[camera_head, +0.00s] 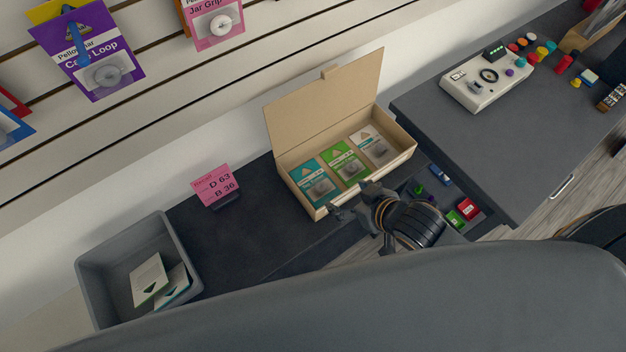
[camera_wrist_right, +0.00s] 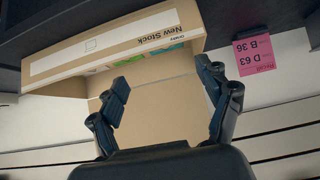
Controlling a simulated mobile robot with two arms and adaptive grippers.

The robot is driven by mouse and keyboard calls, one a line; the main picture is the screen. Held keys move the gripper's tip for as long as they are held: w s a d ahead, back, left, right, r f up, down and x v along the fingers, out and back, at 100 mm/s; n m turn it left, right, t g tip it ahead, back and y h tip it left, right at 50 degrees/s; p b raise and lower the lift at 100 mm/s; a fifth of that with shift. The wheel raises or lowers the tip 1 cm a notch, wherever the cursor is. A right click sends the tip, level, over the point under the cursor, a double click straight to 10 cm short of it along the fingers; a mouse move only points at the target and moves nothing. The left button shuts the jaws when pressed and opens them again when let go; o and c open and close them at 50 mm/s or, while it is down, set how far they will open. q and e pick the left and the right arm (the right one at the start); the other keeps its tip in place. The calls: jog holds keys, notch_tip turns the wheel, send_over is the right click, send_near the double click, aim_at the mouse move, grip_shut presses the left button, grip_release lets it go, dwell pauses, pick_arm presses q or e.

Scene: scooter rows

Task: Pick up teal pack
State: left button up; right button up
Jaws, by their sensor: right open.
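The teal pack (camera_head: 315,182) lies at the left end of the open cardboard box (camera_head: 402,160), beside a green pack (camera_head: 345,163) and a white pack (camera_head: 373,145). My right gripper (camera_head: 350,200) is open and empty at the box's front edge, close to the teal and green packs but apart from them. In the right wrist view, its two spread fingers (camera_wrist_right: 165,92) show in front of the box (camera_wrist_right: 110,50), whose front reads "New Stock". Only slivers of green and teal packs show there over the box edge. My left gripper is not in view.
A grey bin (camera_head: 110,255) with two packs stands at the lower left. A pink sign (camera_head: 216,185) stands between bin and box. The raised box lid (camera_head: 325,102) is behind the packs. A dark counter (camera_head: 500,130) with a white device is at the right.

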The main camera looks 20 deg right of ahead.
aim_at(322, 185)
jog(key=x, duration=0.8)
jog(key=shift+w+a+f, duration=0.1)
jog(key=shift+w, duration=0.1)
jog(key=shift+a+p+x, duration=0.2)
jog(key=shift+p+x, duration=0.25)
jog(key=shift+x, duration=2.1)
jog(key=shift+c, duration=0.5)
jog(key=c, duration=1.2)
jog(key=shift+o, duration=0.2)
notch_tip(322, 185, up, 10)
jog(key=shift+r, duration=0.15)
